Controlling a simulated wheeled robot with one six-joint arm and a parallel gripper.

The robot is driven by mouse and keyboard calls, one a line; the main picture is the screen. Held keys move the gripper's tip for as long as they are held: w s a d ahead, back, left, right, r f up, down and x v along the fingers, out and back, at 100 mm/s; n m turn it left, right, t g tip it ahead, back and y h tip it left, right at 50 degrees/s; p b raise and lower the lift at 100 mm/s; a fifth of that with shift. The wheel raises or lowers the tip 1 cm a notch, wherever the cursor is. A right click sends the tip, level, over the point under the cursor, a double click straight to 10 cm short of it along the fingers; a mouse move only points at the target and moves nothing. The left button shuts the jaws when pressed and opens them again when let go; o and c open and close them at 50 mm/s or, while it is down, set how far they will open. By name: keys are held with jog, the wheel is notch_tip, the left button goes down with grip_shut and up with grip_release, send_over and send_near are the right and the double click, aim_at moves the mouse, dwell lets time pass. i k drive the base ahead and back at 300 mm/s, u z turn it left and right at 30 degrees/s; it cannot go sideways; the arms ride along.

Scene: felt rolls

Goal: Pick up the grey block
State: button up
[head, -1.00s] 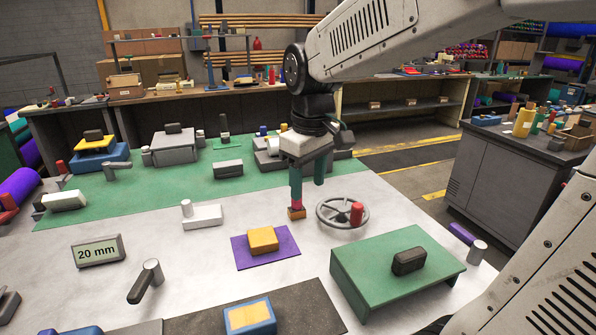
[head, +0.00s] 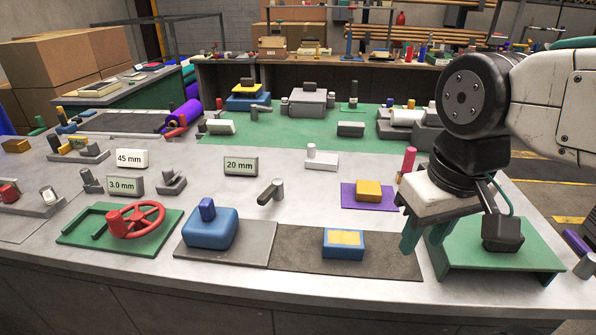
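A plain grey block (head: 350,128) lies on the green mat at the back of the bench, left of my gripper. My gripper (head: 424,240) hangs at the right, pointing down. Its two green fingers are apart with nothing seen between them. They are beside the left end of the green stand (head: 462,272). A dark shape (head: 503,234) shows over the stand; I cannot tell whether it is the dark block there or part of my wrist. My gripper is well apart from the block on the mat.
A yellow block (head: 368,191) on a purple sheet and a blue block with a yellow top (head: 343,244) lie left of my gripper. A red cylinder (head: 408,160) stands behind it. A blue rounded block (head: 210,228) and a red handwheel (head: 143,220) are farther left.

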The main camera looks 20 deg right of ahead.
aim_at(323, 161)
jog(key=u, duration=0.8)
jog(key=k, duration=1.05)
jog(key=u, duration=1)
jog(key=i, duration=1.5)
jog(key=z, duration=1.45)
jog(key=i, duration=0.7)
jog(key=z, duration=0.7)
